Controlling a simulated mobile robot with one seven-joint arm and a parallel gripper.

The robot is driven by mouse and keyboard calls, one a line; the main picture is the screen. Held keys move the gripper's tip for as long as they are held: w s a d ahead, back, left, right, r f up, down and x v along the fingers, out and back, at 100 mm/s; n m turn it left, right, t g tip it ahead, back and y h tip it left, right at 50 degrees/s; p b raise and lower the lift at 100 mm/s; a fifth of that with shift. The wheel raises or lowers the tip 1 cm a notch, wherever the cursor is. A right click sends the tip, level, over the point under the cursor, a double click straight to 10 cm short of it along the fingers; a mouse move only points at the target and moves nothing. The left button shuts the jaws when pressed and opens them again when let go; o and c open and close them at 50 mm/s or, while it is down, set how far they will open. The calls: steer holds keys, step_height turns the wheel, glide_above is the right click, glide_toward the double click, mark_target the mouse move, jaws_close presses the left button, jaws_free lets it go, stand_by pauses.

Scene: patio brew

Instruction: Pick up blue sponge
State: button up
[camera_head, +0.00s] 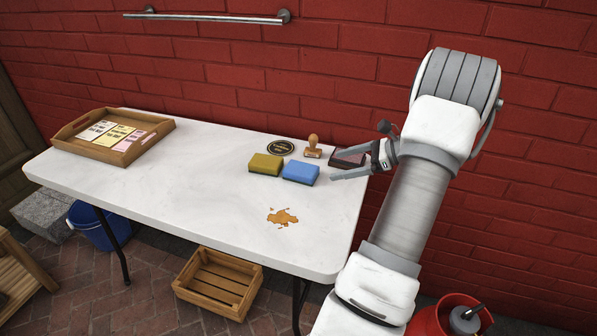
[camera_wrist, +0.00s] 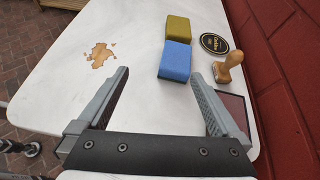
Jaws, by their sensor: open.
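The blue sponge (camera_head: 301,173) lies on the white table, right beside a yellow-green sponge (camera_head: 265,164). In the wrist view the blue sponge (camera_wrist: 175,62) lies beyond my fingertips, between their lines and nearer the right finger. My gripper (camera_head: 332,167) is open and empty, over the table's right end, just right of the blue sponge. In the wrist view both fingers of my gripper (camera_wrist: 160,80) are spread wide apart with bare table between them.
A wooden stamp (camera_head: 313,147), a round black coaster (camera_head: 281,147) and a dark ink pad (camera_head: 347,158) lie behind the sponges. A brown spill (camera_head: 282,217) marks the table front. A wooden tray (camera_head: 150,146) with cards stands left. The table's middle is clear; a red wall runs behind.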

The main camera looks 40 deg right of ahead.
mark_target(308, 169)
steer(key=d, duration=0.1)
steer(key=s+d+m+t, duration=0.1)
steer(key=d+f+m, duration=0.1)
steer(key=shift+s+h, duration=0.3)
steer(key=shift+w+f+t, duration=0.15)
steer(key=shift+f+t, duration=0.05)
steer(key=shift+t, duration=0.1)
steer(key=b+x, duration=0.3)
steer(key=x, duration=0.8)
steer(key=shift+w+f, duration=0.15)
steer(key=b+x, duration=0.1)
steer(key=x, duration=0.1)
steer(key=b+x, duration=0.1)
steer(key=x, duration=0.1)
steer(key=shift+w+d+f, duration=0.1)
steer(key=shift+w+f, duration=0.05)
steer(key=shift+f, duration=0.2)
steer(key=shift+w+f, duration=0.1)
steer(key=shift+w, duration=0.35)
steer(key=shift+c, duration=0.3)
steer(key=c, duration=1.1)
